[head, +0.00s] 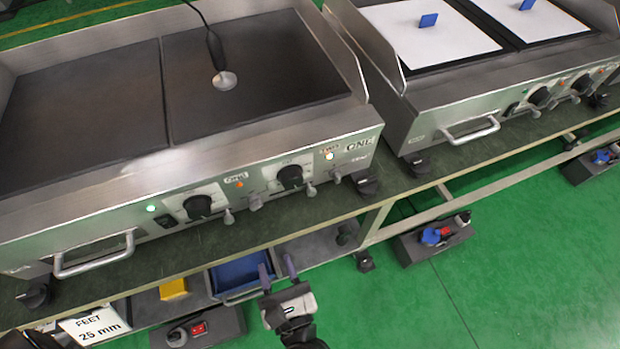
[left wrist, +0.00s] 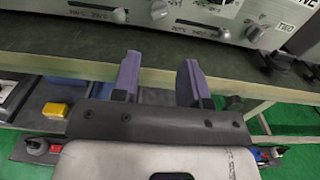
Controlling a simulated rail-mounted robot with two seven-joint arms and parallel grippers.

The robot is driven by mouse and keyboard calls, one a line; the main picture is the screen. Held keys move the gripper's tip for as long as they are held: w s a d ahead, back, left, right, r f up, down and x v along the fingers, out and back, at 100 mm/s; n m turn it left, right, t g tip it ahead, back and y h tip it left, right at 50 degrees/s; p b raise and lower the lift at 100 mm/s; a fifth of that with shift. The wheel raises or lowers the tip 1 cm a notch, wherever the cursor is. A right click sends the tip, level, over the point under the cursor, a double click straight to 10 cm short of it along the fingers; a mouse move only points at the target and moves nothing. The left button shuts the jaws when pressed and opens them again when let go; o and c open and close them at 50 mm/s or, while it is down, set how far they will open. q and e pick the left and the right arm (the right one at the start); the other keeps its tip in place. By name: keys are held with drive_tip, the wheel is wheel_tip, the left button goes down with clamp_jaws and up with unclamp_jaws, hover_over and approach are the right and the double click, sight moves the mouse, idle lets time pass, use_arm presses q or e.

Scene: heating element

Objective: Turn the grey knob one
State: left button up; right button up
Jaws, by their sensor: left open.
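The left griddle (head: 255,140) has black dials and small grey knobs on its front panel. My left gripper (head: 278,270) is open and empty, below and in front of the table edge, apart from the knobs. My right gripper is out of view.
A dark table top (head: 225,240) runs in front of the griddle. A bar handle (head: 95,257) sticks out at the panel's left. A blue bin (head: 238,275) and yellow box (head: 173,289) sit on the lower shelf. A second griddle (head: 480,110) stands at right. Green floor lies in front.

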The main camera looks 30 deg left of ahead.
use_arm(q)
drive_tip(key=w+d+r+m+t+h+p, duration=0.2)
drive_tip(key=r+m+t+h+p, duration=0.3)
drive_tip(key=r+m+p, duration=0.6)
drive_tip(key=w+d+r+m+t+h+p, duration=0.2)
drive_tip(key=r+m+t+h+p, duration=0.4)
drive_tip(key=r, duration=1.1)
drive_tip(key=d+m+h+p, duration=0.1)
drive_tip(key=m+h+p, duration=0.1)
drive_tip(key=m+p, duration=0.2)
drive_tip(key=shift+m+h+p, duration=0.3)
drive_tip(key=shift+m+p, duration=0.05)
drive_tip(key=shift+m, duration=0.35)
drive_tip(key=shift+w, duration=0.1)
